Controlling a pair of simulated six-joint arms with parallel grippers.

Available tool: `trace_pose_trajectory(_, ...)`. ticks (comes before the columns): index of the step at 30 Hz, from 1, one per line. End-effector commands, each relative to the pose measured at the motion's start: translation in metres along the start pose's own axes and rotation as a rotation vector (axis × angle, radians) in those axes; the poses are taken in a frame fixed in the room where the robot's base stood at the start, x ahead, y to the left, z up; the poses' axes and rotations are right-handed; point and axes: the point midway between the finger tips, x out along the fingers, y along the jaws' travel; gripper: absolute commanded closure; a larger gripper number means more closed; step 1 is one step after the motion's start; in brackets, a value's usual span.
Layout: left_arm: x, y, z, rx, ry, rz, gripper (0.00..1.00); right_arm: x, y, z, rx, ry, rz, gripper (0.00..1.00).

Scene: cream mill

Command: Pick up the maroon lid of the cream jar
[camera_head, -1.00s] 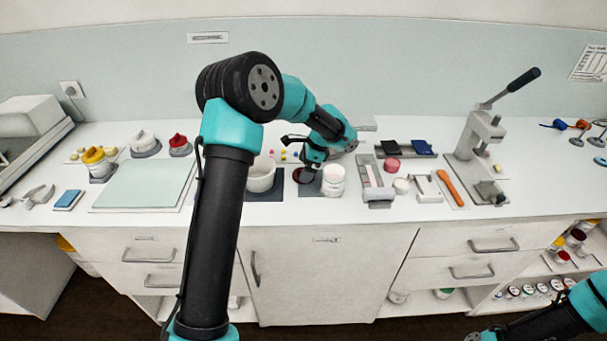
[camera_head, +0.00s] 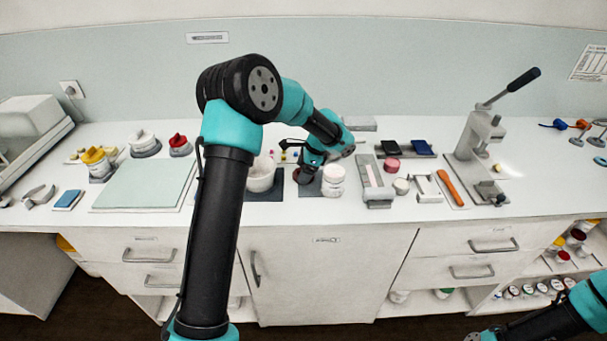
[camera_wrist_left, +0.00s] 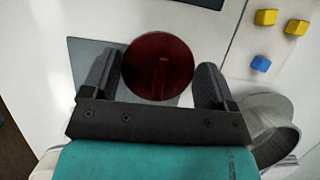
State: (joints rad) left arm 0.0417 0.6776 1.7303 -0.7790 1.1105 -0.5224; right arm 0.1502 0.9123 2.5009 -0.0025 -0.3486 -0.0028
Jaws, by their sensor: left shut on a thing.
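The maroon lid (camera_wrist_left: 150,52), round with a raised bar across its top, lies between the two fingers of my left gripper in the left wrist view. My left gripper (camera_head: 302,177) is shut on it, low over the grey mat (camera_head: 318,191) on the counter. In the head view the gripper mostly hides the lid. A white jar (camera_head: 333,181) stands just right of the gripper. I cannot tell whether the lid touches the mat. My right gripper (camera_head: 480,335) is barely in view at the bottom edge, and its jaws are unclear.
Small yellow and blue cubes (camera_wrist_left: 266,17) lie behind. A grey tray (camera_head: 377,194) and a lever press (camera_head: 474,150) stand to the right.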

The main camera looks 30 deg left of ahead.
Motion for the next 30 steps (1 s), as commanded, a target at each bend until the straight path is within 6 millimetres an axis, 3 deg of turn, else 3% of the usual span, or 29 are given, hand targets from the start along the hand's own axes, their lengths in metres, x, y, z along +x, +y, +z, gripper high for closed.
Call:
trace_pose_trajectory(3, 0.000, 0.000, 0.000, 0.000, 0.000, 0.000, 0.42, 0.000, 0.000, 0.000, 0.000, 0.000, 0.000, 0.40)
trace_pose_trajectory(14, -0.004, 0.000, 0.002, 0.000, 0.000, 0.000, 0.42, 0.000, 0.000, 0.000, 0.000, 0.000, 0.000, 0.40)
trace_pose_trajectory(24, -0.035, -0.001, 0.014, -0.001, 0.001, -0.003, 0.42, 0.000, 0.000, 0.000, 0.000, 0.000, 0.000, 0.40)
trace_pose_trajectory(30, -0.035, 0.026, 0.015, 0.002, -0.001, 0.000, 0.42, 0.000, 0.000, 0.000, 0.000, 0.000, 0.000, 0.40)
